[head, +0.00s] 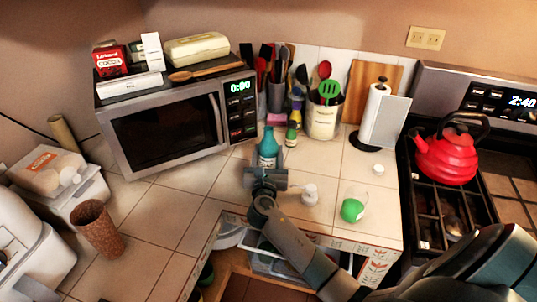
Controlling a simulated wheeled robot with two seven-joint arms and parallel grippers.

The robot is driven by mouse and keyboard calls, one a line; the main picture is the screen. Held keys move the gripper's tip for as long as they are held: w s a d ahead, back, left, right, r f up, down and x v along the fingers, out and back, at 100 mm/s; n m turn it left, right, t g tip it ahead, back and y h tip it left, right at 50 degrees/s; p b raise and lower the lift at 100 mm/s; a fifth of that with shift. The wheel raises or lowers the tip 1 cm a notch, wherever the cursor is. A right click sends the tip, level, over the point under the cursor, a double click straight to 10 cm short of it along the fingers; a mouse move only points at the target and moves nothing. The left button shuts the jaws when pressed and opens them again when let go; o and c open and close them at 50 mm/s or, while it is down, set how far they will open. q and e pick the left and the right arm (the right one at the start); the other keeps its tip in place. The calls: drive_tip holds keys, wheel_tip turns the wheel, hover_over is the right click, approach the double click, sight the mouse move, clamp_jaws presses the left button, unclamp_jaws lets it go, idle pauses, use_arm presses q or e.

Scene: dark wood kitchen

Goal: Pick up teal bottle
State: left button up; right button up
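The teal bottle (268,149) stands upright on the tiled counter, in front of the microwave's right end. Its neck and upper body show; its lower part is hidden behind my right gripper (266,172). My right arm comes in from the lower right, and the gripper is right at the bottle's near side. The fingers are too small and hidden to tell whether they are open, or touch the bottle. My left gripper is not in view.
A small green bottle (291,134) stands close to the right of the teal one. A white-capped jar (310,194) and a green round item (352,209) are right of my gripper. The microwave (165,125) is behind left. An open drawer (262,262) is below the counter edge.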

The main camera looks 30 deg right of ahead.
sight(268, 147)
drive_tip(key=shift+r, duration=0.9)
wheel_tip(268, 147, up, 2)
drive_tip(key=shift+r, duration=0.25)
drive_tip(key=s+d+r+b, duration=0.2)
drive_tip(key=s+d+r, duration=0.4)
drive_tip(key=d, duration=0.3)
drive_tip(key=shift+s+r, duration=0.35)
drive_tip(key=shift+s, duration=0.25)
